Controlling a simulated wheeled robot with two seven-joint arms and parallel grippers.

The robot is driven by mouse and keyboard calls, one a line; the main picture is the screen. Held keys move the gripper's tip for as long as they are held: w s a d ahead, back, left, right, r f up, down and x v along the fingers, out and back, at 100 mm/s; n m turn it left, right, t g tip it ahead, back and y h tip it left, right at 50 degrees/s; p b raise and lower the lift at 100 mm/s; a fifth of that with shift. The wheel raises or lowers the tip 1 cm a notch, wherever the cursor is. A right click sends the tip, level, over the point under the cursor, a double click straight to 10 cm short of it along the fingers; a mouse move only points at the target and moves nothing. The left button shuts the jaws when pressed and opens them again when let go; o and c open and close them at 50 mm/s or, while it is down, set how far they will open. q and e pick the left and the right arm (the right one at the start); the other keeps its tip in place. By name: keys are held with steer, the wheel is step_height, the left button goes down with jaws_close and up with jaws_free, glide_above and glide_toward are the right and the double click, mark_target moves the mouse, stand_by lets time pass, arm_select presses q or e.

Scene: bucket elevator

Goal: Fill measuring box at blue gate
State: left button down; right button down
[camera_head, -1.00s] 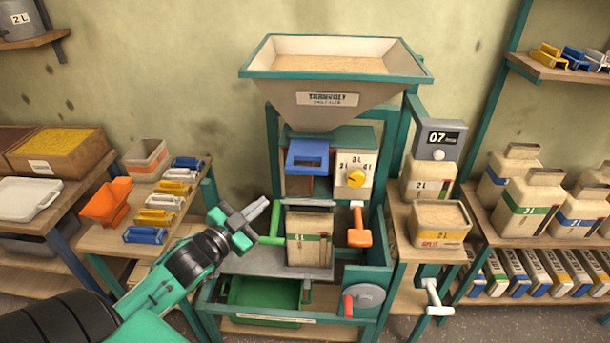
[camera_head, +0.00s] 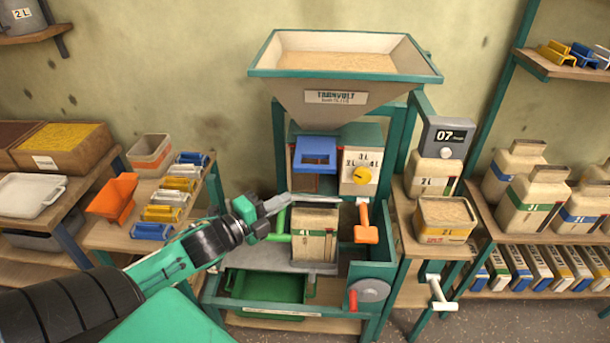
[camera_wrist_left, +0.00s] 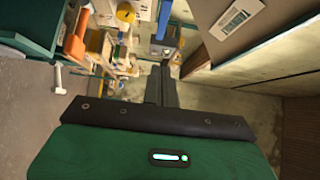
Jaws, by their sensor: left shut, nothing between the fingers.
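The blue gate (camera_head: 315,151) sits below the grain hopper (camera_head: 345,72) on the teal machine. Beside it is a dial panel with a yellow knob (camera_head: 362,176), marked 2L, 3L and 4L. The measuring box (camera_head: 315,240), beige with a green stripe and a 4L mark, stands on the grey shelf under the gate. My left gripper (camera_head: 284,202) is shut and empty, just left of the box's top, near the green handle (camera_head: 281,222); I cannot tell whether it touches it. In the left wrist view the shut fingers (camera_wrist_left: 161,88) point toward the machine. My right gripper is not in view.
An orange handle (camera_head: 366,225) hangs right of the box. A counter (camera_head: 450,138) reads 07. A grain-filled split box (camera_head: 446,218) stands on the right side shelf. A left table holds an orange scoop (camera_head: 113,196) and several coloured clips.

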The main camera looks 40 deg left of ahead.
mark_target(303, 166)
arm_select(q)
steer(key=shift+w+a+p, duration=0.2)
steer(key=shift+w+p, duration=1.95)
steer(key=shift+w, duration=2.9)
steer(key=w+a, duration=0.1)
steer(key=w+a+b, duration=0.1)
steer(key=w, duration=0.1)
steer(key=w+a, duration=0.1)
steer(key=shift+w+b, duration=0.3)
steer(key=shift+b, duration=0.1)
steer(key=shift+r, duration=0.25)
